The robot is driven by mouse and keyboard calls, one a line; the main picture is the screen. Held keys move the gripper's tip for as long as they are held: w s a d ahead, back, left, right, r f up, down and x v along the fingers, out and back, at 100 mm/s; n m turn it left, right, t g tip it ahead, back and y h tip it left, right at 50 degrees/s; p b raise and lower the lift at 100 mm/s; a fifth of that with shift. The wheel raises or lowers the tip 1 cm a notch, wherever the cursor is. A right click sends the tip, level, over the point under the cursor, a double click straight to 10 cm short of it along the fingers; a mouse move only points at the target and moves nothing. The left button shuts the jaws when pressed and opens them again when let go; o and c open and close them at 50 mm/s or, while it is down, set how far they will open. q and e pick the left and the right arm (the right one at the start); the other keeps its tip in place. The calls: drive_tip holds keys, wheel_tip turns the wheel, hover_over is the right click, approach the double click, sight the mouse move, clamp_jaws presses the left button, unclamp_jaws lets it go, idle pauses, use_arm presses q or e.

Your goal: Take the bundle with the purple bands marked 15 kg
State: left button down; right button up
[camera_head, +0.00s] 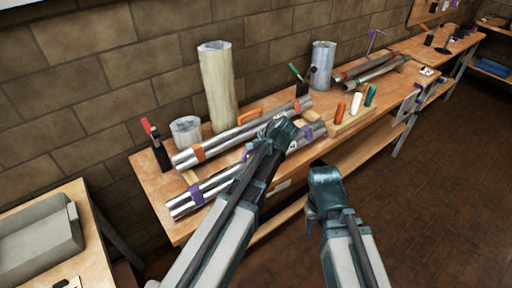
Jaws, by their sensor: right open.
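The bundle with purple bands (214,186) is a set of silver tubes lying along the front of the wooden workbench. One purple band (196,194) is near its left end and another (306,133) near its right end. Its middle is hidden behind my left arm, and no weight marking is readable. My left gripper (284,132) is over the bundle's right part in the picture; its fingers are not clear, and I cannot tell whether it touches. My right gripper (313,211) is open and empty, in front of the bench edge and apart from the bundle.
A similar bundle with orange bands (235,135) lies just behind. Upright rolls (217,85) and clamps stand along the wall. A wooden block with coloured handles (351,117) is to the right. A grey tray (38,242) is at lower left. The floor at right is clear.

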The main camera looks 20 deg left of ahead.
use_arm(q)
drive_tip(key=shift+r+p, duration=1.5)
drive_tip(key=shift+r, duration=0.2)
